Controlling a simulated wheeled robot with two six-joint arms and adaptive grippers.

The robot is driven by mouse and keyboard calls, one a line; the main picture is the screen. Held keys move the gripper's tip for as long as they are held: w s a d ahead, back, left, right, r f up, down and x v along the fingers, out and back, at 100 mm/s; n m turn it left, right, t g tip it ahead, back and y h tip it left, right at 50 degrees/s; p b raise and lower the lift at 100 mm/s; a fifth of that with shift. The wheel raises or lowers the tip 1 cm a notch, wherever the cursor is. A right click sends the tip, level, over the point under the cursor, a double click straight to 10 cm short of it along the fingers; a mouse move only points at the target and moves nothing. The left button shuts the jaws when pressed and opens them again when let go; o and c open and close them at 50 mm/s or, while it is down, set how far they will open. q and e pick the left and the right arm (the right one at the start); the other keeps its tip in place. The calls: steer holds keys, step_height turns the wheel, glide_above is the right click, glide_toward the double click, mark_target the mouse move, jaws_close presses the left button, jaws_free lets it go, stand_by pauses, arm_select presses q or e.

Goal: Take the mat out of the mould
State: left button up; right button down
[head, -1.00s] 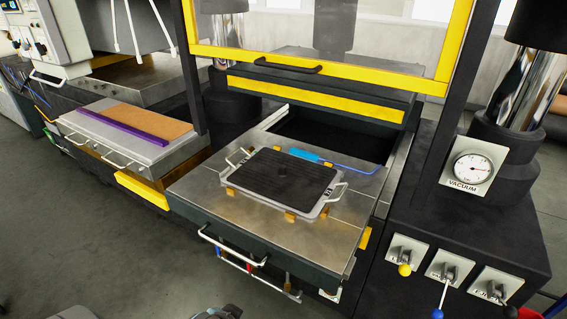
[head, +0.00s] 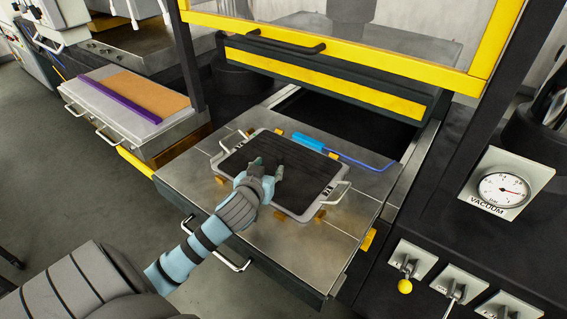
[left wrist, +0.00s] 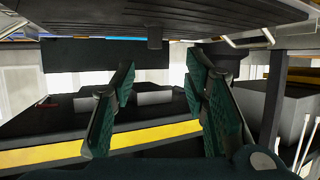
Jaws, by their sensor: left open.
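The black ridged mat (head: 307,171) lies flat in the grey mould (head: 304,212), a shallow tray with a wire handle at each end, on the steel drawer top. My left gripper (head: 267,168) is over the middle of the mat, fingers apart and empty. The left wrist view shows the ridged black surface (left wrist: 90,14) along the top, with a dark knob (left wrist: 154,28) sticking out of it. The open fingers (left wrist: 160,62) stand on either side of the knob's line, apart from it. In the head view the hand hides the knob. My right gripper is out of view.
A blue-handled tool (head: 308,142) with a bent rod lies behind the mould. The yellow-edged guard (head: 330,40) stands raised behind the drawer. A side table (head: 95,118) with an orange board and purple bar is at left. A vacuum gauge (head: 502,190) and levers are at right.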

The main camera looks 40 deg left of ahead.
mark_target(279, 158)
arm_select(q)
steer(key=x, duration=0.3)
steer(key=shift+w+a, duration=0.15)
steer(key=x, duration=0.4)
steer(key=d+x, duration=0.1)
steer(key=x, duration=0.1)
steer(key=shift+w+p, duration=0.3)
steer(key=shift+w, duration=0.15)
steer(key=shift+s+r, duration=0.15)
steer(key=shift+s, duration=0.25)
steer(key=shift+c, duration=0.3)
steer(key=shift+s+r, duration=0.1)
steer(key=shift+s, duration=0.05)
steer(key=c, duration=0.6)
jaws_close()
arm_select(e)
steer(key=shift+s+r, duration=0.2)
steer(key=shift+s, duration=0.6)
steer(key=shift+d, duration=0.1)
